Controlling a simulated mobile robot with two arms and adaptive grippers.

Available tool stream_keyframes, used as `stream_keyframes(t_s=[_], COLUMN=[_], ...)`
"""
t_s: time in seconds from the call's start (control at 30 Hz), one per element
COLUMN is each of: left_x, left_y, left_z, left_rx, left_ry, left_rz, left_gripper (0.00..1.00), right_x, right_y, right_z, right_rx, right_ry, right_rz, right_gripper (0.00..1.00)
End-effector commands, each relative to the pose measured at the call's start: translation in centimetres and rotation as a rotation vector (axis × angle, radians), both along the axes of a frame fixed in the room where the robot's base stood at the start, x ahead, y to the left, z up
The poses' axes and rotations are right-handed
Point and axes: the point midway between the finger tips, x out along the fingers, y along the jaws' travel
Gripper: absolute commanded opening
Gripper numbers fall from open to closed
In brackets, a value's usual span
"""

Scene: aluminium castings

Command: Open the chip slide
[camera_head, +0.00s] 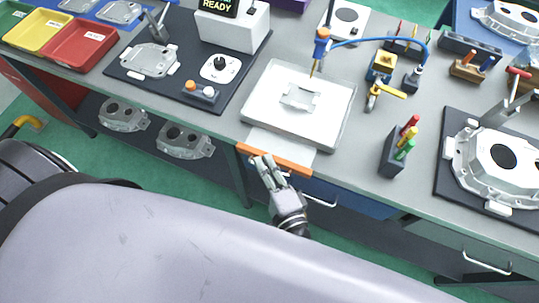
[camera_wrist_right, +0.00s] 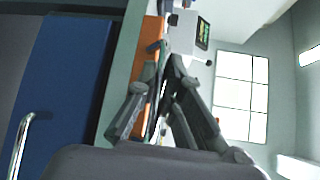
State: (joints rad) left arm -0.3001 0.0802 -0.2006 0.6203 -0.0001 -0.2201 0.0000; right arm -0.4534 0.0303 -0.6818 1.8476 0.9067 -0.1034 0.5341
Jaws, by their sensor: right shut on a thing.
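The chip slide is a pale flat plate (camera_head: 283,146) below the front of a white tray (camera_head: 256,119), with a long orange front bar (camera_head: 290,164) at the bench's front edge. The bar also shows in the right wrist view (camera_wrist_right: 153,32). My right gripper (camera_head: 263,161) reaches up to the bar from the front, and its fingers are shut on the bar left of its middle. In the right wrist view, the fingertips (camera_wrist_right: 165,62) meet at the bar, and the fingers hide part of it. My left gripper is in neither view.
A small metal part (camera_head: 299,96) lies in the tray, under a blue-hosed nozzle (camera_head: 321,45). A block with red, yellow and green tools (camera_head: 396,152) stands to the right. Blue drawers with a handle (camera_head: 320,202) are below the bench. Castings (camera_head: 185,141) sit on the lower shelf.

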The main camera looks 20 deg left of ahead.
Motion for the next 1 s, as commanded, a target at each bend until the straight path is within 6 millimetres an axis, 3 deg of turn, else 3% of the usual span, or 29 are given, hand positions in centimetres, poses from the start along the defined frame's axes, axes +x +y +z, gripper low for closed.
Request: stream_keyframes(t_s=[0.17, 0.2, 0.5, 0.83, 1.0], left_x=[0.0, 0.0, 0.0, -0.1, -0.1], left_y=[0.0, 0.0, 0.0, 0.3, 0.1], left_z=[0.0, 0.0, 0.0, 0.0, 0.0], left_rx=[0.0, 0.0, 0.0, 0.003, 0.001], left_ry=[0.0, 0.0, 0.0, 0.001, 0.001], left_rz=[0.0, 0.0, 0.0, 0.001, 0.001], left_gripper=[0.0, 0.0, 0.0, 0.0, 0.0], right_x=[0.0, 0.0, 0.1, -0.1, -1.8], right_y=[0.0, 0.0, 0.0, -0.2, -1.7], right_z=[-0.2, -0.2, -0.1, 0.0, 0.2], right_rx=[-0.005, -0.005, -0.002, -0.001, -0.003], right_ry=[-0.001, -0.001, -0.001, 0.0, 0.001], right_rz=[0.003, 0.002, 0.0, 0.0, 0.002], right_gripper=[0.0, 0.1, 0.29, 0.29, 0.29])
